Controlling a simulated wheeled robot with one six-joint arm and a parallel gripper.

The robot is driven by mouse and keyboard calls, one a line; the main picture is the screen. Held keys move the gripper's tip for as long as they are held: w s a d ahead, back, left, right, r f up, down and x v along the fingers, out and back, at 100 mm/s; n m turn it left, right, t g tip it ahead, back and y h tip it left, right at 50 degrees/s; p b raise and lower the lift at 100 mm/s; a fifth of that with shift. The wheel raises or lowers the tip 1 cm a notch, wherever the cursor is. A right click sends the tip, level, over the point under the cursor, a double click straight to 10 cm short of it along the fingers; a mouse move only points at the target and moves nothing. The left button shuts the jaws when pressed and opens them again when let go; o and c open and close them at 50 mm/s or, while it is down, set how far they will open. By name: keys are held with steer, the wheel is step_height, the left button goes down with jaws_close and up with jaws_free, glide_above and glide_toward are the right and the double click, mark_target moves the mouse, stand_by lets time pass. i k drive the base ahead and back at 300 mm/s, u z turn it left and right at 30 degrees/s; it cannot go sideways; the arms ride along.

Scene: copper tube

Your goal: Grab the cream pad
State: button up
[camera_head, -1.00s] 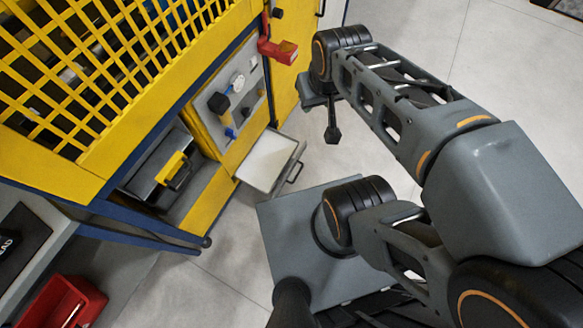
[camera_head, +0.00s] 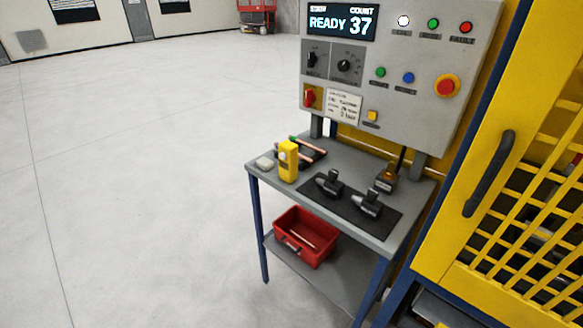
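A small cream pad (camera_head: 265,163) lies on the grey bench top (camera_head: 333,157), near its left corner. It sits just left of an upright yellow device (camera_head: 288,162), with a small gap or touching; I cannot tell which. My gripper and arm are not in this view.
A black mat (camera_head: 390,219) with two dark tools (camera_head: 367,203) covers the bench's right part. An amber-topped item (camera_head: 386,178) stands behind. A control panel (camera_head: 400,65) rises at the back. A red bin (camera_head: 306,236) is on the lower shelf. Open floor (camera_head: 130,180) lies left; a yellow cage (camera_head: 530,200) right.

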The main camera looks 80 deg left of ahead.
mark_target(264, 163)
steer(key=u, duration=4.2)
steer(key=i, duration=3.95)
steer(key=z, duration=3.5)
